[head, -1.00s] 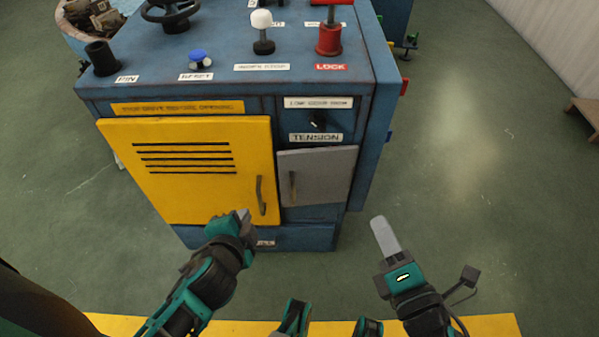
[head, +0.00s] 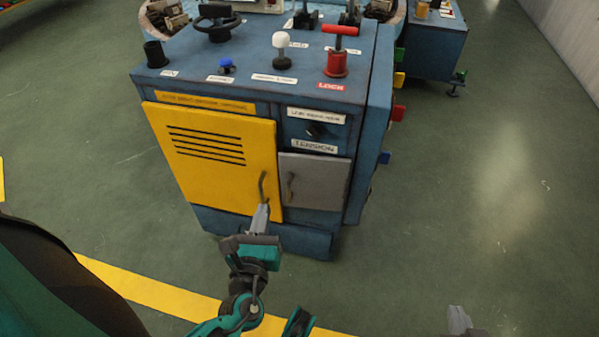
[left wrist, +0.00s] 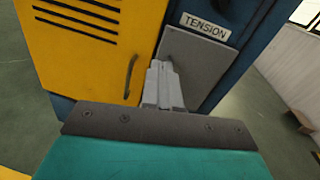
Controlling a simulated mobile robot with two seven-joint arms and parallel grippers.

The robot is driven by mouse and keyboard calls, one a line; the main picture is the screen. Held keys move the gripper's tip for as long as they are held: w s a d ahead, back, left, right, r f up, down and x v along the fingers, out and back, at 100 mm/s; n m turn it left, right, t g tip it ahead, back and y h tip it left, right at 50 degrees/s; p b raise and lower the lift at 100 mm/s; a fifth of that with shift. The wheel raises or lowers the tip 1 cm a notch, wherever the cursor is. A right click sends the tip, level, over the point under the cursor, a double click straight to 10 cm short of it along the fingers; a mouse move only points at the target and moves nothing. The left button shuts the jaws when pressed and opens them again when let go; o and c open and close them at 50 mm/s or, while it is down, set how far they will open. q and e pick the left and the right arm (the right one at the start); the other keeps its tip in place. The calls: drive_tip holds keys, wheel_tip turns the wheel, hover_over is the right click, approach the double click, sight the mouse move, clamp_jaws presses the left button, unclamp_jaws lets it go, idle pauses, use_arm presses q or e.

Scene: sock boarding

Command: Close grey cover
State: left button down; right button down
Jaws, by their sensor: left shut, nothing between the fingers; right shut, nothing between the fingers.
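The grey cover (head: 314,182) is a small door on the blue machine's front, right of the yellow door and below the TENSION label. It looks flush or nearly flush with the front; I cannot tell whether a small gap remains. Its handle (head: 290,185) is on its left side. In the left wrist view the grey cover (left wrist: 196,62) is partly hidden behind my fingers. My left gripper (head: 262,212) is shut and empty, in front of the yellow door's lower right corner. My right gripper (head: 459,318) is shut and empty at the bottom edge, mostly cut off.
The yellow door (head: 215,155) with its handle (head: 262,186) looks closed or nearly so. Knobs, a handwheel (head: 214,20) and a red LOCK handle (head: 338,58) stand on the machine top. The green floor to the right is clear.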

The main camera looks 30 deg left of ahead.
use_arm(q)
drive_tip(key=d+m, duration=0.1)
drive_tip(key=b, duration=0.2)
approach(281, 158)
drive_tip(key=shift+m+t, duration=0.3)
drive_tip(key=x, duration=0.6)
drive_tip(key=shift+w+f, duration=0.25)
drive_tip(key=shift+f, duration=0.1)
drive_tip(key=shift+w+a, duration=0.1)
drive_tip(key=shift+w, duration=0.05)
use_arm(e)
drive_tip(key=shift+s+d+f+m, duration=0.2)
drive_tip(key=shift+d+f+m, duration=0.15)
drive_tip(key=shift+f+m, duration=0.35)
drive_tip(key=shift+r, duration=0.1)
use_arm(q)
drive_tip(key=shift+w+a+m+h+b, duration=0.45)
drive_tip(key=shift+w+m+h+b, duration=0.15)
drive_tip(key=shift+h, duration=0.3)
drive_tip(key=shift+w+a+t+h, duration=0.1)
drive_tip(key=shift+w+t+h, duration=0.2)
drive_tip(key=shift+w, duration=0.05)
drive_tip(key=shift+r, duration=0.15)
use_arm(e)
drive_tip(key=shift+a+f+g, duration=0.3)
drive_tip(key=shift+a+f, duration=0.05)
drive_tip(key=shift+f, duration=0.05)
